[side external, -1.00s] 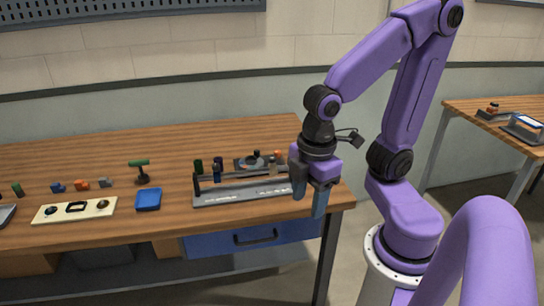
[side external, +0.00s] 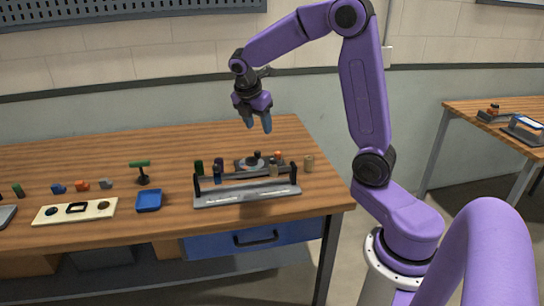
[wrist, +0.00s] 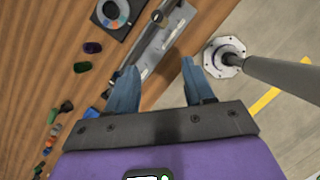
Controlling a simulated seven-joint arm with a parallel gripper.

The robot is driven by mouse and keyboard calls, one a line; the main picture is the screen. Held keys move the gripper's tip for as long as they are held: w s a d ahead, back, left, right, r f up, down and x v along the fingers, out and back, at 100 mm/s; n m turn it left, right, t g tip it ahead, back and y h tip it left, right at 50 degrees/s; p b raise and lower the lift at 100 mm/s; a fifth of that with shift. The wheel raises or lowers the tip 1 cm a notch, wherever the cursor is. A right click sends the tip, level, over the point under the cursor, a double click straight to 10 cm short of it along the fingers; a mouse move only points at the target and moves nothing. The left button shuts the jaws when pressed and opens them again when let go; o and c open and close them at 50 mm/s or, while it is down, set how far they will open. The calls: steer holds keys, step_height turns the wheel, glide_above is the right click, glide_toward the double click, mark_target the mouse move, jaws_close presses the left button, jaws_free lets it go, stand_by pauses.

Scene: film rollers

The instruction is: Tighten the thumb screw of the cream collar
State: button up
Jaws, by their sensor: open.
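My gripper (side external: 258,124) is open and empty, raised above the back of the bench, over the roller area. In the wrist view its two blue fingers (wrist: 160,68) are spread with nothing between them. A grey stand (side external: 246,195) with black end posts sits near the bench's right front. I cannot tell which is the cream collar, and no thumb screw can be made out. The stand also shows in the wrist view (wrist: 160,45).
A round dial on a dark plate (side external: 248,164) lies behind the stand. Farther left are a blue tray (side external: 148,201), a green-handled tool (side external: 140,168) and a cream board (side external: 75,211). The bench's right edge is close.

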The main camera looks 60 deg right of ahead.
steer(key=d, duration=0.2)
glide_toward(273, 159)
steer(key=x, duration=0.8)
jaws_close()
